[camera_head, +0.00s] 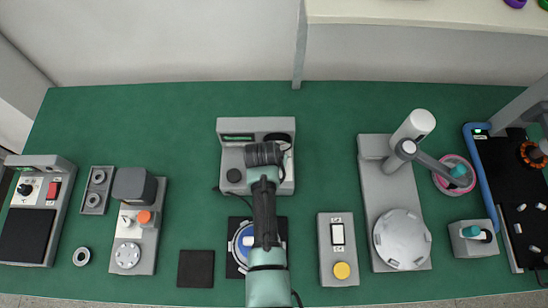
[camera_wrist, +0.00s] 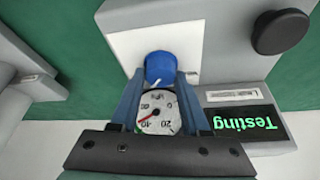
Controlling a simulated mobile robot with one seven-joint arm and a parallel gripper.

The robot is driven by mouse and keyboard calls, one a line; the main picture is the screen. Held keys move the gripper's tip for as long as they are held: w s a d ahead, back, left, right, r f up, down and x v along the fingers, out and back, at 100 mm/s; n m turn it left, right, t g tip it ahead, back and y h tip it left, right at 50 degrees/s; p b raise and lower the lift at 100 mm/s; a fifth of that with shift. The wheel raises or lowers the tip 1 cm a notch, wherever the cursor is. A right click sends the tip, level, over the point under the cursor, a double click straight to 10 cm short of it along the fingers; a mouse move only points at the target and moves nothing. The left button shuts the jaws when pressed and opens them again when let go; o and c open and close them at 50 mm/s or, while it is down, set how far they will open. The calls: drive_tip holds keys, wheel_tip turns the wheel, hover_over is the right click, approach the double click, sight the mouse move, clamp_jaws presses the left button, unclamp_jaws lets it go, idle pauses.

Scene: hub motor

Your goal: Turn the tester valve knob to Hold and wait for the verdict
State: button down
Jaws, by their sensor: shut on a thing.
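The grey tester (camera_head: 232,165) stands at the middle back of the green bench. My gripper (camera_head: 270,158) is over it from above and hides its middle in the head view. In the wrist view my gripper (camera_wrist: 161,78) is shut on the blue valve knob (camera_wrist: 159,66), one finger on each side. A white pointer line shows at the knob's lower edge. A round gauge (camera_wrist: 158,112) with a red needle sits between the fingers. The tester's display (camera_wrist: 241,119) reads "Testing" in green, upside down in this view. The Hold mark cannot be made out.
A black round knob (camera_wrist: 282,32) sits on the tester near my gripper. A stand with a white dome (camera_head: 402,240) and a box with a yellow button (camera_head: 341,270) are to the right. A dark square pad (camera_head: 196,268) lies front left. Bare bench lies left of the tester.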

drive_tip(key=shift+m+h, duration=0.3)
drive_tip(key=shift+m, duration=0.7)
drive_tip(key=c, duration=0.7)
unclamp_jaws()
drive_tip(key=shift+o, duration=0.2)
drive_tip(key=b+v, duration=0.1)
drive_tip(key=v, duration=1.2)
drive_tip(key=shift+w+a, duration=0.15)
drive_tip(key=shift+w+r, duration=0.1)
